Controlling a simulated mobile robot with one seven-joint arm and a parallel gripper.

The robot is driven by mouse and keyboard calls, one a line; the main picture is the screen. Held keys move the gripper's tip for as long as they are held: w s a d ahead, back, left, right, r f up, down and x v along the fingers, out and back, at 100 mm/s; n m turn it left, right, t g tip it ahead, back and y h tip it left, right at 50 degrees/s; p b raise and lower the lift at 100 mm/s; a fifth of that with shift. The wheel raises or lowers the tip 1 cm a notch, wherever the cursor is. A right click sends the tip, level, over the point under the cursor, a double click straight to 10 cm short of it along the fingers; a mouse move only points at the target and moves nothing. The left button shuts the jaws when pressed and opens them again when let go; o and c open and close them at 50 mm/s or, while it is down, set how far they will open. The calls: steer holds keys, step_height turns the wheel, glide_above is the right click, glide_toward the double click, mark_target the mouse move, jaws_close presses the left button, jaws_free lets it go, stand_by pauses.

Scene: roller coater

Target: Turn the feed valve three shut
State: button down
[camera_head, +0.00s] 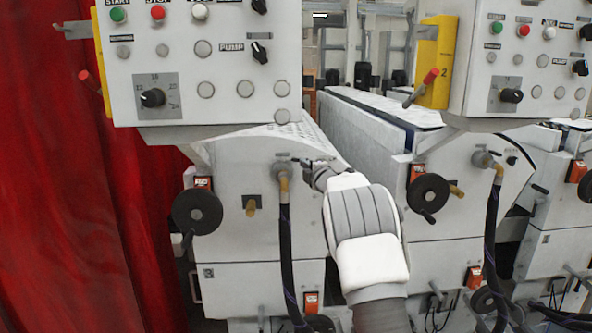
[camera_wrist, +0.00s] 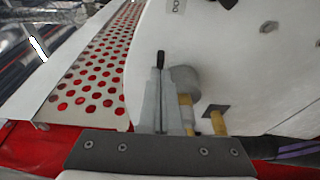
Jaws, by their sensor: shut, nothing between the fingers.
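A valve (camera_head: 283,170) with a grey round body sits on the front of the left machine, with a brass fitting and black hose below it. Its grey body (camera_wrist: 183,79) also shows in the wrist view, just right of my fingertips. A thin black lever (camera_wrist: 160,60) shows at the fingertips; I cannot tell whether they touch it. My gripper (camera_head: 309,170) is beside the valve on its right in the head view. In the wrist view my gripper (camera_wrist: 162,95) has its fingers together and holds nothing. No readable label marks which valve is number three.
A similar valve (camera_head: 483,159) with a hose is on the right machine. A black handwheel (camera_head: 197,212) and a brass stub (camera_head: 251,207) are left of the near valve. A control panel (camera_head: 205,70) overhangs above. A red curtain (camera_head: 80,200) hangs at left.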

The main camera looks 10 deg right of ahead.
steer(key=shift+w+d+b, duration=0.5)
steer(key=shift+w+d, duration=0.3)
steer(key=shift+r, duration=0.2)
steer(key=shift+s+f, duration=0.1)
